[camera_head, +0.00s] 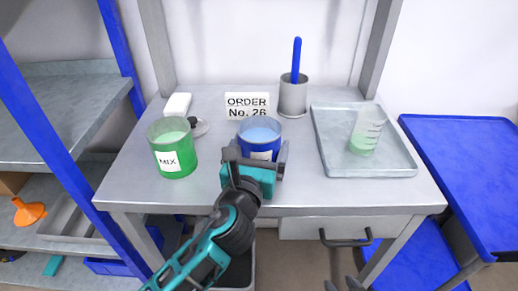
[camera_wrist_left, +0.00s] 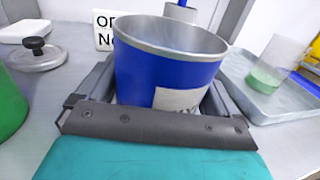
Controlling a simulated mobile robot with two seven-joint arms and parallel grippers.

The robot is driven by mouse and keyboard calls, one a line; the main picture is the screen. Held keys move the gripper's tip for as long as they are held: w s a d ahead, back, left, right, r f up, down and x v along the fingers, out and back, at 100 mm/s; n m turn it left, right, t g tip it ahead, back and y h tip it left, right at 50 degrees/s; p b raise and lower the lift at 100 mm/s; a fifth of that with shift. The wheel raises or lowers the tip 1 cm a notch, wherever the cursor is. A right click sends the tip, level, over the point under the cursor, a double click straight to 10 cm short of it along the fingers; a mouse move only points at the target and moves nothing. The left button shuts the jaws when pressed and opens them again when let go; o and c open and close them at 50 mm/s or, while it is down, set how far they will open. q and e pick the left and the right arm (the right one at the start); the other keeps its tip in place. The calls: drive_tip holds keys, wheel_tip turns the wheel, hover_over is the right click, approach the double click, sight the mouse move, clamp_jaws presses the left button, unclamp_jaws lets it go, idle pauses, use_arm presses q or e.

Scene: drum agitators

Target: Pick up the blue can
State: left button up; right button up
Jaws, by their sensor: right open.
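The blue can (camera_head: 273,139) stands upright in the middle of the workbench, with a white label on its front. In the left wrist view the can (camera_wrist_left: 140,72) is large and central, with a grey rim. My left gripper (camera_head: 258,158) is at the can's near side; in the wrist view its fingers (camera_wrist_left: 165,95) lie on either side of the can. Whether they press on it cannot be told, and the can's base is hidden behind the gripper. Only the dark tips of my right gripper (camera_head: 344,286) show at the bottom edge, open and away from the can.
A green can labelled MIX (camera_head: 172,158) stands left, near a round lid (camera_head: 199,128) and a white block (camera_head: 177,104). An order sign (camera_head: 247,101) and a grey cup (camera_head: 293,99) with a blue handle stand behind. A tray (camera_head: 333,160) holding a beaker (camera_head: 366,132) is right.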

use_arm(q)
drive_tip(key=c, duration=0.8)
drive_tip(key=shift+c, duration=0.2)
drive_tip(key=shift+r, duration=0.25)
